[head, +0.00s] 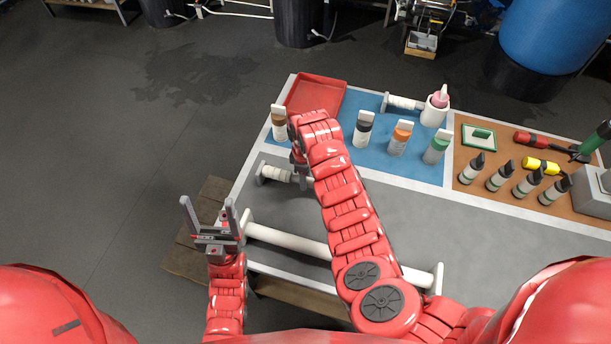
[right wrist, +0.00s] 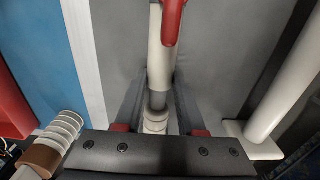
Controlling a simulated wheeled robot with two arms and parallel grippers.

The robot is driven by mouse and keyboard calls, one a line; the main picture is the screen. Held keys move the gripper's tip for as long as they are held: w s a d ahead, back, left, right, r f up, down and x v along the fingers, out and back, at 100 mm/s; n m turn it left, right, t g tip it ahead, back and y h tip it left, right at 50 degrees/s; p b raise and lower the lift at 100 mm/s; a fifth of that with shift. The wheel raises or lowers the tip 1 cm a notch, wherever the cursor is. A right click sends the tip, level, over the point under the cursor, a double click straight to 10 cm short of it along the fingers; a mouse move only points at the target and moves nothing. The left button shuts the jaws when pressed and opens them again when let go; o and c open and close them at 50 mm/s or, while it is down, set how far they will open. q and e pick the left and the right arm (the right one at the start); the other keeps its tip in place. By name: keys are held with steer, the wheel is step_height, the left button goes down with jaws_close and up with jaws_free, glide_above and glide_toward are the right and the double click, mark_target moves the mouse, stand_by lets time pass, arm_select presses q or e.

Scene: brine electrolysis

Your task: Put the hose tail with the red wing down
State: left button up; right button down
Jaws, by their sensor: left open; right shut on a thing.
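The hose tail with the red wing (right wrist: 160,55) shows in the right wrist view as a pale tube with a red wing at its far end, a grey band and a ribbed white part. My right gripper (right wrist: 160,105) is shut on it, a finger on each side. I cannot tell whether the tail touches the table. My left gripper (head: 208,204) is open and empty off the table's left edge.
A long white pipe (head: 290,240) lies along the near edge. A red tray (head: 318,80), a brown-banded bottle (head: 279,122) and several other bottles stand on the blue mat (head: 350,160). The grey mat (head: 480,240) is clear at right.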

steer(key=shift+f, duration=0.2)
steer(key=c, duration=0.5)
jaws_free()
steer(key=shift+r, duration=0.1)
